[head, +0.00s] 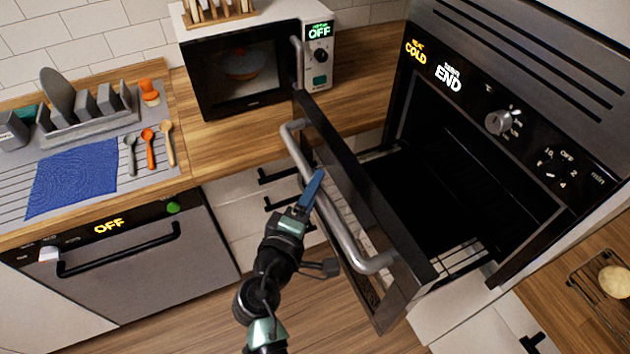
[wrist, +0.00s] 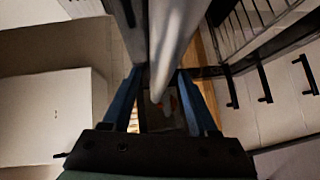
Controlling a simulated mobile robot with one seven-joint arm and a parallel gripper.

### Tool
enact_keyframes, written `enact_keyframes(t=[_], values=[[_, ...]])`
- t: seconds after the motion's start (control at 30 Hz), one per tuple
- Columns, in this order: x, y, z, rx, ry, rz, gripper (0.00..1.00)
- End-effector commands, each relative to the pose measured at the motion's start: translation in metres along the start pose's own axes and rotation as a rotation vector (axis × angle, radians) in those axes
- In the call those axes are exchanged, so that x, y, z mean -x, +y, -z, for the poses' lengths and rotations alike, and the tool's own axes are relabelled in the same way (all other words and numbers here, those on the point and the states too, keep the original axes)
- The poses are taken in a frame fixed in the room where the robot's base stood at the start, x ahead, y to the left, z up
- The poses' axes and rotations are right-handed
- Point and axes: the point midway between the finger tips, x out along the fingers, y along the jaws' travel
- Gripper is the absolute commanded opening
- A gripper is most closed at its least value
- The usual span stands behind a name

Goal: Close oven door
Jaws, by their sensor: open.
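The oven (head: 445,150) stands at the right with its dark cavity exposed. Its door (head: 350,180) is open and juts out toward the left and front, with a thick grey bar handle (head: 335,215) on its outer face. My gripper (head: 314,188) is at the handle, near its middle. In the wrist view, the handle (wrist: 168,45) runs between the two blue fingers of my open gripper (wrist: 160,80). I cannot tell whether either finger touches it. The oven panel reads "COLD" and "END".
A microwave (head: 243,75) stands on the wooden counter left of the door. A dishwasher (head: 135,255) and drawers (head: 262,195) lie below the counter. A rack with a round bun (head: 615,281) is at the lower right. Open floor (head: 190,320) shows at lower left.

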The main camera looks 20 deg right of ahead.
Motion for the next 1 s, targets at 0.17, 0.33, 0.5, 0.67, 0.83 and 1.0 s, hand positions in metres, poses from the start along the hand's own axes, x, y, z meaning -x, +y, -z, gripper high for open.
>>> enact_keyframes(t=[0.17, 0.33, 0.5, 0.67, 0.83, 1.0], values=[[-0.0123, 0.0007, 0.0003, 0.0, 0.0, 0.0, 0.59], [-0.0142, -0.0001, 0.0002, 0.0, 0.001, 0.0, 0.59], [-0.014, -0.0001, 0.0002, 0.0, 0.001, 0.0, 0.54], [-0.0138, 0.0, 0.0002, 0.0, 0.001, 0.0, 0.25], [-0.0137, -0.0001, 0.0002, 0.0, 0.001, 0.0, 0.0], [-0.0136, -0.0001, 0.0003, 0.0, 0.001, 0.0, 0.0]])
